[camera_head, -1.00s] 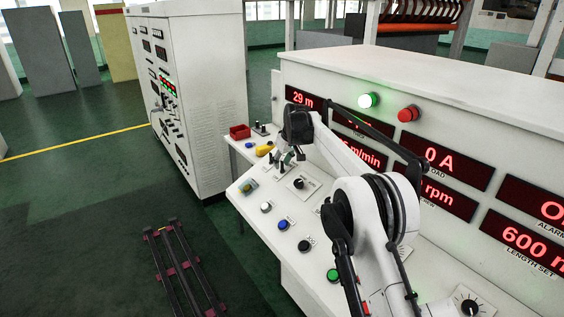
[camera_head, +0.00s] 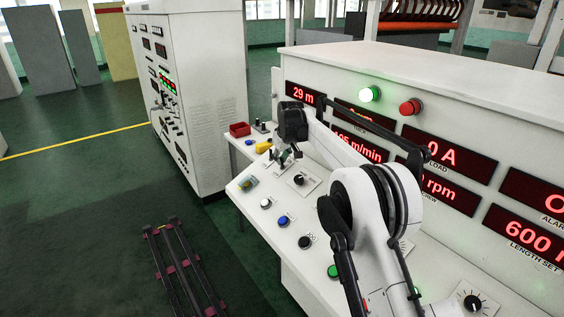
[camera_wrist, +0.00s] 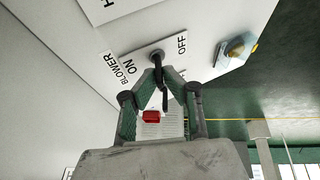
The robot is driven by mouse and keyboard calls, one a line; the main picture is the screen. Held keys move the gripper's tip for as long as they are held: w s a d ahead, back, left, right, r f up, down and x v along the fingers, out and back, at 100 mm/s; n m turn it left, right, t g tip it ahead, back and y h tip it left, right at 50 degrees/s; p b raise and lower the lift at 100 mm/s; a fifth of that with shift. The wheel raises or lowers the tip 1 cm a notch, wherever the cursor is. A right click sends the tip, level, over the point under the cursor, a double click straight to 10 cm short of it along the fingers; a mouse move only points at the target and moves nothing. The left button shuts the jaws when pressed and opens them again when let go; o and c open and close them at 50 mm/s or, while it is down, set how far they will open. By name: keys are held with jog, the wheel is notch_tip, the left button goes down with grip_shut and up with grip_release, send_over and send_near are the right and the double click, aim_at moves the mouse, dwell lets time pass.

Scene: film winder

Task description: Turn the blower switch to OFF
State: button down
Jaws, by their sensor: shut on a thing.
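The blower switch (camera_wrist: 156,55) sits on a white label plate (camera_wrist: 128,66) marked BLOWER, ON and OFF in the wrist view. ON is left of the switch and OFF is right of it. My gripper (camera_wrist: 160,77) is at the switch, with its fingertips closed together on the switch's lever. The fingers cover much of the lever, so its exact angle is hard to read. In the head view, my gripper (camera_head: 284,157) is low over the far left end of the sloped white console; the switch is hidden there by the gripper and wrist.
A yellow-topped button (camera_wrist: 236,48) is close to the right of the plate. Along the console are a black knob (camera_head: 300,179), a white button (camera_head: 266,203) and a blue button (camera_head: 284,221). A red tray (camera_head: 240,129) stands beyond. A white cabinet (camera_head: 215,100) stands at left.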

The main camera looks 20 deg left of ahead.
jog(key=s+t+h+b, duration=0.1)
jog(key=t+b, duration=0.1)
jog(key=b, duration=0.1)
jog(key=a+f+n+t+h+b, duration=0.1)
jog(key=t+b, duration=0.1)
jog(key=b, duration=0.1)
jog(key=shift+s+a, duration=0.1)
jog(key=shift+s, duration=0.25)
jog(key=t+b, duration=0.1)
jog(key=t+h+b, duration=0.1)
jog(key=b, duration=0.1)
jog(key=t+h+b, duration=0.1)
jog(key=shift+s+a+f+n, duration=0.2)
jog(key=shift+s+f+n, duration=0.1)
jog(key=shift+s+n, duration=0.1)
jog(key=shift+b, duration=0.35)
jog(key=c, duration=1.9)
grip_release()
jog(key=v, duration=1.2)
jog(key=shift+a+f, duration=0.1)
